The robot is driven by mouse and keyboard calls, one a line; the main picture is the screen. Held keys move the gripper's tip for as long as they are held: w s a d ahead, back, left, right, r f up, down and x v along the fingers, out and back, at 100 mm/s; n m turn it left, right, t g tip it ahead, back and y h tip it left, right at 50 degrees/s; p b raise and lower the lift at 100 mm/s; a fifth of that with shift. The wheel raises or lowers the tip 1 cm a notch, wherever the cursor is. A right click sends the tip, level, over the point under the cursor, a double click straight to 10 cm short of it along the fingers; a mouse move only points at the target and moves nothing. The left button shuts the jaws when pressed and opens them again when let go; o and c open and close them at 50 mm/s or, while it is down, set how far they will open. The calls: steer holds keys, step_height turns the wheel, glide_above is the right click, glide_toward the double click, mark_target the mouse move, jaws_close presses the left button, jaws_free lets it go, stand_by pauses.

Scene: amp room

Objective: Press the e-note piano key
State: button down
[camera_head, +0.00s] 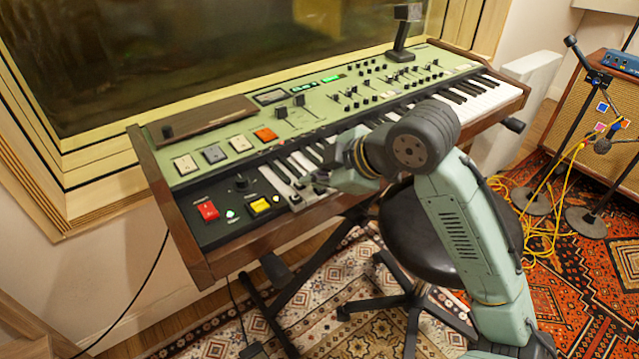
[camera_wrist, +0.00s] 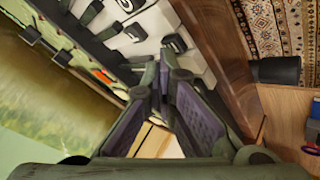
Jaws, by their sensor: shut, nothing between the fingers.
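The keyboard instrument has a row of white and black piano keys (camera_head: 470,97) along its front. In the wrist view the white keys (camera_wrist: 150,28) carry dark letter marks, partly cut off and too unclear to read surely, so I cannot tell which is the e-note key. My gripper (camera_head: 303,192) is over the left end of the key row, and my arm hides part of the keys. In the wrist view my gripper (camera_wrist: 163,76) is shut and empty, its fingertips together close to the white keys. I cannot tell whether they touch a key.
A red switch (camera_head: 207,210) and a yellow switch (camera_head: 260,205) sit left of the keys. The green panel has sliders, knobs and an orange button (camera_head: 265,134). A black stool (camera_head: 440,235) stands in front. Microphone stands and yellow cables (camera_head: 550,215) are at right.

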mark_target(317, 191)
steer(key=shift+r+p, duration=0.7)
steer(key=shift+r, duration=0.3)
step_height(317, 191, up, 5)
steer(key=p, duration=0.4)
stand_by(0.5)
